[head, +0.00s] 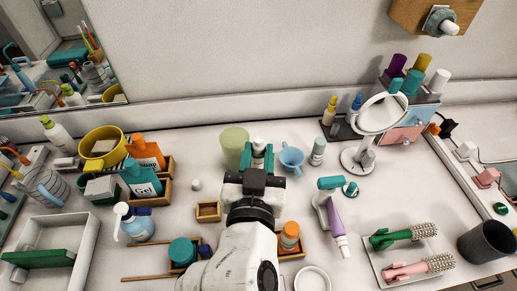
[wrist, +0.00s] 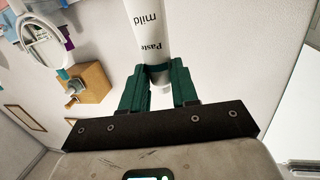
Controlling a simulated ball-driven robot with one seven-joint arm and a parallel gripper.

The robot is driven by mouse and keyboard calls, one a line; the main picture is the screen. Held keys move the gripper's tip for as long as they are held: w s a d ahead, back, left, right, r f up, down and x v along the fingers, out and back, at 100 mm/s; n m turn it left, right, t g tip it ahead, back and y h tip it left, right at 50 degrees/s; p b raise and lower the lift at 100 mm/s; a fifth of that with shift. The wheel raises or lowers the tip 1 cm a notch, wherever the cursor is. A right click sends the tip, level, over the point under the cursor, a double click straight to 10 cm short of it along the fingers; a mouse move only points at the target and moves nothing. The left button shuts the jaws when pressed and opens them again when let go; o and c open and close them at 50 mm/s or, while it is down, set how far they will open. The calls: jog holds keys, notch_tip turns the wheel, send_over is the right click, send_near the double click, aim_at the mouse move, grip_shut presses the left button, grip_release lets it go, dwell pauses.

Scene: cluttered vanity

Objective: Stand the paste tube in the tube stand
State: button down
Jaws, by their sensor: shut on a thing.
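The paste tube is white with dark "Paste" and "mild" lettering in the wrist view (wrist: 152,32). My gripper (wrist: 158,82) has its green fingers shut on it, near one end. In the head view my gripper (head: 257,163) is over the middle of the counter, and only a small pale part of the tube (head: 260,142) shows above it. A small, empty, square wooden holder (head: 208,219), possibly the tube stand, sits on the counter left of my gripper. I cannot tell for certain that it is the stand.
A wooden tray with an orange jar (head: 289,234) is right of my arm. Bottles crowd the left.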

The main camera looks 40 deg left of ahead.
notch_tip(320, 180, down, 10)
jog(key=b, duration=0.8)
jog(key=shift+r, duration=0.25)
jog(key=c, duration=0.8)
grip_release()
jog(key=b+v, duration=0.3)
jog(key=v, duration=0.7)
jog(key=shift+s+d, duration=0.2)
jog(key=shift+s, duration=0.1)
